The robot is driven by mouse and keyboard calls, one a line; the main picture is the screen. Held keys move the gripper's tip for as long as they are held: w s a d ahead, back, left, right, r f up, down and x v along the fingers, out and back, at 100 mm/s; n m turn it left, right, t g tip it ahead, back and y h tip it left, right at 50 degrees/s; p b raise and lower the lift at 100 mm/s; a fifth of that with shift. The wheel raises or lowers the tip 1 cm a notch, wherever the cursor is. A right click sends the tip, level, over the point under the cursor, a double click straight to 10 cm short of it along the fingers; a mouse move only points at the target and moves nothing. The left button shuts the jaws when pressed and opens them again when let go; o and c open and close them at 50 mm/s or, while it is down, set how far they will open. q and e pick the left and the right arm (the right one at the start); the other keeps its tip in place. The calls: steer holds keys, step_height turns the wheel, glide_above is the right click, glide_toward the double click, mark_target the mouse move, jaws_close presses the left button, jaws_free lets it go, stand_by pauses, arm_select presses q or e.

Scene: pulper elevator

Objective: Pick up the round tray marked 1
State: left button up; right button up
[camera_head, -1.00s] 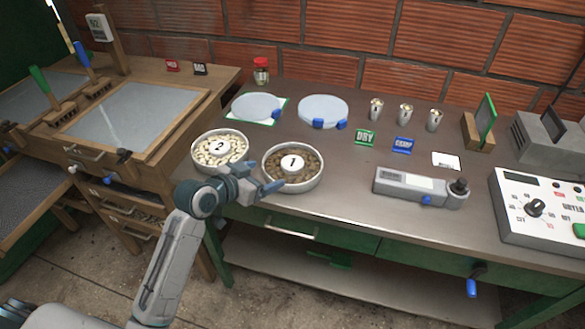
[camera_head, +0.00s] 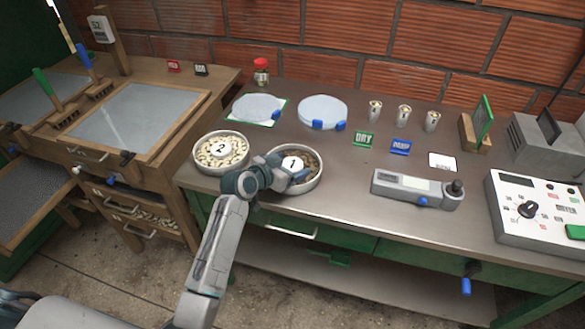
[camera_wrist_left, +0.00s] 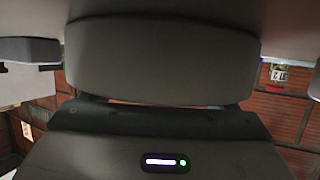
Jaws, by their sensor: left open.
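The round tray marked 1 (camera_head: 317,180) is a shallow pale dish of brown beans with a white disc numbered 1 in its middle. It rests near the front edge of the metal-topped table. My left gripper (camera_head: 290,171) is open over the tray's front left part and hides some of its rim and beans. I cannot tell whether its fingers touch the tray. The left wrist view is mostly filled by grey surfaces close to the camera, and the tray cannot be made out there. My right gripper is out of view.
A similar tray marked 2 (camera_head: 213,171), with pale beans, stands just left. Two round pale discs (camera_head: 322,108) lie behind. Several metal cups (camera_head: 404,114) and a grey handheld device (camera_head: 418,190) are to the right. The tabletop (camera_head: 350,200) right of tray 1 is clear.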

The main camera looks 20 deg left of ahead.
arm_select(q)
steer(key=shift+a, duration=0.1)
steer(key=shift+c, duration=0.4)
steer(key=c, duration=1.1)
steer(key=shift+r, duration=0.1)
steer(key=shift+c, duration=0.5)
